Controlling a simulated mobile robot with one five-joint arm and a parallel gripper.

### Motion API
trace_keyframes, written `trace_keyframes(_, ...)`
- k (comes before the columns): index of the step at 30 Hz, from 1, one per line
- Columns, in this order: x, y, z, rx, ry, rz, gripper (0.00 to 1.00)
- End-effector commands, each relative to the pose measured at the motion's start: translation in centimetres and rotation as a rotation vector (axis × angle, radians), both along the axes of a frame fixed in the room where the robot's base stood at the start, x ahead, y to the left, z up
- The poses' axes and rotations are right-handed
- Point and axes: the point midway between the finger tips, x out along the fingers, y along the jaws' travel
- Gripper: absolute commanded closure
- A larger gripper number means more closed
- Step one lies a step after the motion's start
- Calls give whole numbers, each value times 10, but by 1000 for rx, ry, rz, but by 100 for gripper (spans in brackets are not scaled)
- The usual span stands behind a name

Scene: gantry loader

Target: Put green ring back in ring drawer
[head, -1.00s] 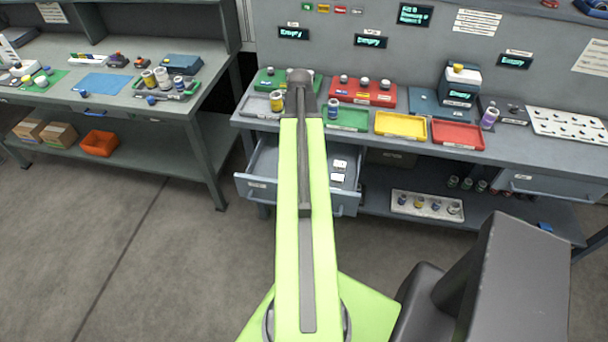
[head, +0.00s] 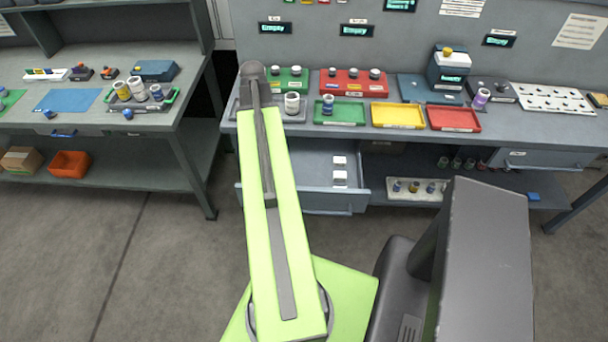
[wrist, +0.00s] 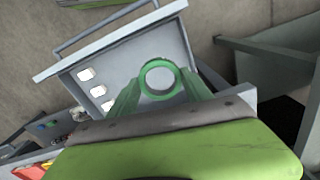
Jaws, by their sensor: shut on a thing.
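In the head view the ring drawer (head: 304,160) is pulled out under the bench, with two white squares visible inside. My arm covers the drawer's left part and hides my gripper and the ring there.
The bench top (head: 420,142) above the drawer carries a green tray (head: 340,118), a yellow tray (head: 398,122) and a red tray (head: 453,124). A white rack (head: 416,197) stands on the lower shelf. Another workbench (head: 60,115) stands at left. Open floor lies in front.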

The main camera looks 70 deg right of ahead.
Motion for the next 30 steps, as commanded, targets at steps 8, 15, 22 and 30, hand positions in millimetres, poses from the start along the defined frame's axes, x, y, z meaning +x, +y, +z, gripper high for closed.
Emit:
trace_keyframes(8,-4,-2,-94,0,0,26,93)
trace_keyframes(15,-5,-3,-146,0,0,55,93)
trace_keyframes(22,-5,-3,-156,0,0,57,93)
trace_keyframes(30,-5,-3,-207,0,0,56,93)
